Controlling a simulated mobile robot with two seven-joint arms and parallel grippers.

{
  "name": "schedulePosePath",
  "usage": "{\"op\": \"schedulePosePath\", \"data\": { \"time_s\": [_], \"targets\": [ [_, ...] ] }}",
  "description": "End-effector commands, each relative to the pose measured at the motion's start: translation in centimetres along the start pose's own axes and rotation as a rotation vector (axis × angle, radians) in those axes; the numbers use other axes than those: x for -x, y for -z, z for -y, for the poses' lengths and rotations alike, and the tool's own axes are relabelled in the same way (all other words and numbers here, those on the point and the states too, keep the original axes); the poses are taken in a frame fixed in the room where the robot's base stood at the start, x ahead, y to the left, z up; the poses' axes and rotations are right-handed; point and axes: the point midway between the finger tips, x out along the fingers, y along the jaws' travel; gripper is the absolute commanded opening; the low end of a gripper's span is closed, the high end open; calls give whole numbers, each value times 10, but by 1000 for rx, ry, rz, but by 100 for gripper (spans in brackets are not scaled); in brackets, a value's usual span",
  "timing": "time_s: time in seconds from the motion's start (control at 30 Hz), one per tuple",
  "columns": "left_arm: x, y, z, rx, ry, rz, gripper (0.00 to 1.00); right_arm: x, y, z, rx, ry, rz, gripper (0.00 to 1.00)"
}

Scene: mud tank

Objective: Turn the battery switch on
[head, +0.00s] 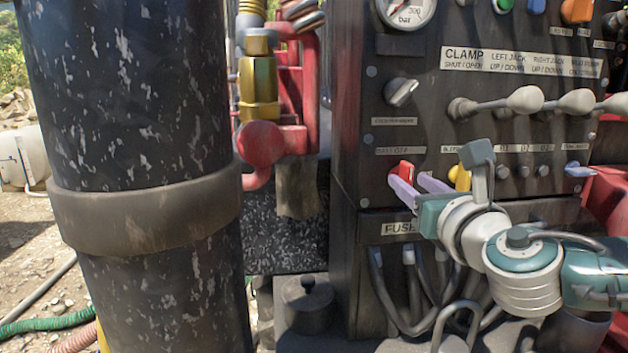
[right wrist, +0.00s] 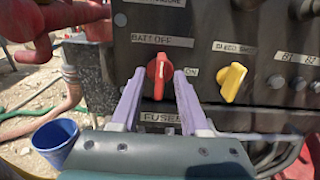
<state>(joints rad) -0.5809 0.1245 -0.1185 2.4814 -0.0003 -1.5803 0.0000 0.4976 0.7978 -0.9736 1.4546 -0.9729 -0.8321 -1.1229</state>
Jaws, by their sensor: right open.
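The battery switch is a red knob (right wrist: 159,72) on the dark control panel. In the right wrist view its handle stands upright under the label "BATT OFF", with "ON" to its right. In the head view the red knob (head: 403,171) is partly hidden by my right gripper (head: 417,184). My right gripper is open, its pale purple fingers (right wrist: 158,88) reaching toward the panel, one on each side of the knob. A gap shows between the knob and each finger in the wrist view; I cannot tell how far the tips are from the panel. My left gripper is not in view.
A yellow knob (right wrist: 232,82) sits just right of the red one. Several levers (head: 525,99) stick out above. A "FUSE" label (head: 398,228) and grey cables lie below. A thick black pipe (head: 140,130) stands at left, and a blue bucket (right wrist: 56,142) stands low at left.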

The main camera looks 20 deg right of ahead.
Motion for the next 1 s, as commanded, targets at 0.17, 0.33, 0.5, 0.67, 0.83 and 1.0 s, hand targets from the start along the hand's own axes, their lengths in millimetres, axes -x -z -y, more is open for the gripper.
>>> {"op": "schedulePosePath", "data": {
  "time_s": [0.17, 0.33, 0.5, 0.67, 0.83, 1.0],
  "targets": [
    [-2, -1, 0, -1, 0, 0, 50, -11, 0, 0, -1, 0, 0, 45],
    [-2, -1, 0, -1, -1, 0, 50, -12, 0, 0, -1, 0, -1, 45],
    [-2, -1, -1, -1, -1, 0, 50, -11, 0, 0, -1, 0, -1, 36],
    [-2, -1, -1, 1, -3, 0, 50, -11, 0, 0, -1, 1, -1, 18],
    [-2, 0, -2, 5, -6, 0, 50, -11, 0, 0, -1, 1, -1, 0],
    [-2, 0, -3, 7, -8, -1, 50, -11, 0, 0, -1, 1, -1, 0]
  ]
}}
